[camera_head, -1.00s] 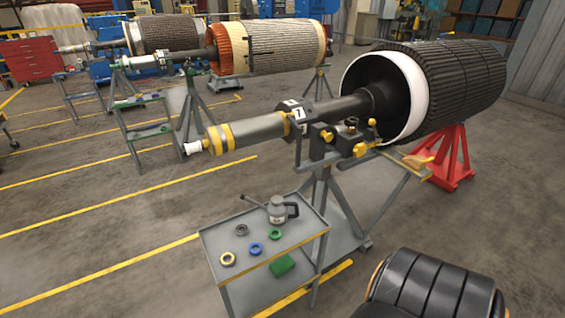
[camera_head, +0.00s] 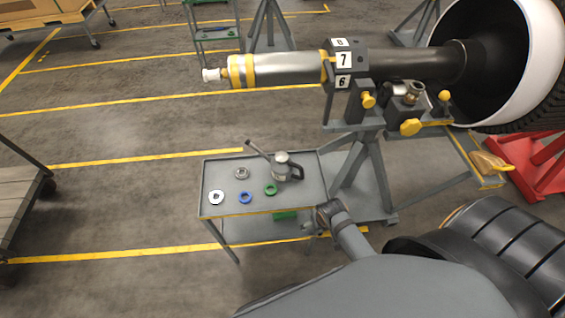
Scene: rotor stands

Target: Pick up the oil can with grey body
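The oil can (camera_head: 283,170) has a grey body, a dark handle on its right side and a long thin spout pointing up and left. It stands upright on the top shelf of a small grey cart (camera_head: 225,166), near the back middle. My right gripper (camera_head: 318,222) is at the cart's front right corner, below and right of the can and apart from it. It is too small and angled to tell whether its fingers are open. My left gripper is not in view.
Grey (camera_head: 241,173), pale (camera_head: 216,197), blue (camera_head: 245,198) and green (camera_head: 270,188) rings lie on the cart. A rotor shaft (camera_head: 285,66) on a stand (camera_head: 365,170) rises behind it. A large black banded cylinder (camera_head: 505,250) is at lower right. Floor left of the cart is mostly clear.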

